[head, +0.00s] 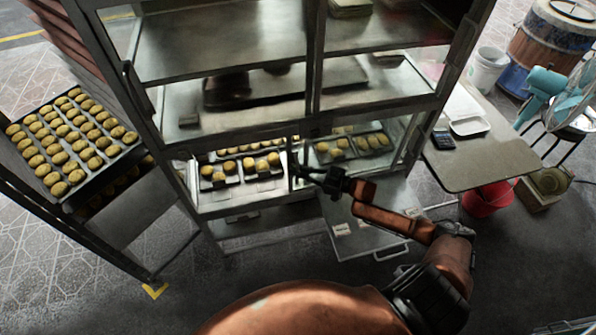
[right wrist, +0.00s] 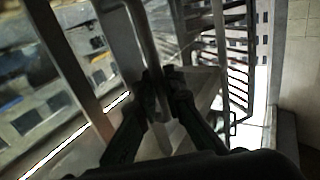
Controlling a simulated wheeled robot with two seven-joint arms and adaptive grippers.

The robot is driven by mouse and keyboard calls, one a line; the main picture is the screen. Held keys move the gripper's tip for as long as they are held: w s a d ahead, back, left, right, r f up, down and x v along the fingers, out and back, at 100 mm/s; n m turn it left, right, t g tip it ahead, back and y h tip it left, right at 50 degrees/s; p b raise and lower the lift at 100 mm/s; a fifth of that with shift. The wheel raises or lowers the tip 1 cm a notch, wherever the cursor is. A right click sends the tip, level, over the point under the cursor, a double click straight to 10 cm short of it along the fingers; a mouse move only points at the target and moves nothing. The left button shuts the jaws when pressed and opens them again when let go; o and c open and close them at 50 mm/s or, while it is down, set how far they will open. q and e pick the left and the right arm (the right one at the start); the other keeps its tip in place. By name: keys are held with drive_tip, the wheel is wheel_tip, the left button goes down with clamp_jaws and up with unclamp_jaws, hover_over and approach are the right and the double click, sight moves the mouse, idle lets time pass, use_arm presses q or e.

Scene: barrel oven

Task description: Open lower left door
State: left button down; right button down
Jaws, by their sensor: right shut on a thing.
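The lower left door (head: 243,193) is a glass pane in a metal frame, low on the metal cabinet, in the head view. Pastries on trays (head: 242,167) show behind it. Whether the door stands slightly ajar I cannot tell. My right gripper (head: 294,171) is at the door's right side, shut on a slim upright metal bar, the door handle. In the right wrist view my right gripper's fingers (right wrist: 163,80) close around the handle (right wrist: 148,50), with part of the bar hidden between them. My left gripper is not in view.
A rack with a pastry tray (head: 70,145) stands at the left. A low grey panel (head: 372,222) with a handle sits below my right arm. A table (head: 480,155), red bucket (head: 487,199) and blue fan (head: 545,85) are at the right. Floor in front of the rack is clear.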

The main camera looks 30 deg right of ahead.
drive_tip(key=c, duration=2.3)
unclamp_jaws()
drive_tip(key=v, duration=1.2)
drive_tip(key=shift+f, duration=0.1)
